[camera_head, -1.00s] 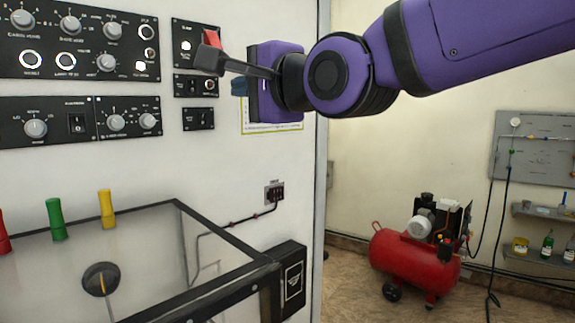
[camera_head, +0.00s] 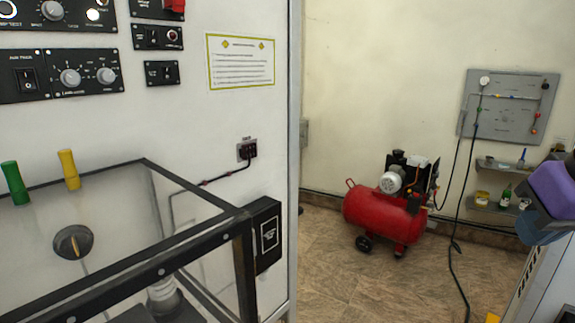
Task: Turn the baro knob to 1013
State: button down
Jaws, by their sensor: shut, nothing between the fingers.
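I cannot pick out the baro knob by its label; the panel lettering is too small to read. Two grey knobs, the left one (camera_head: 70,77) and the right one (camera_head: 106,75), sit on a black panel at the upper left. Another grey knob (camera_head: 53,10) is at the top edge. A dark round knob with a yellow pointer line (camera_head: 73,242) shows at the lower left, by the clear box.
A clear, black-framed box (camera_head: 150,270) juts out at the lower left. Green (camera_head: 14,183) and yellow (camera_head: 70,170) handles stand behind it. A red compressor (camera_head: 385,215) stands on the floor. A wall board (camera_head: 510,105) hangs at right. Floor between is open.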

aim_at(105, 77)
jog(key=u, duration=1.4)
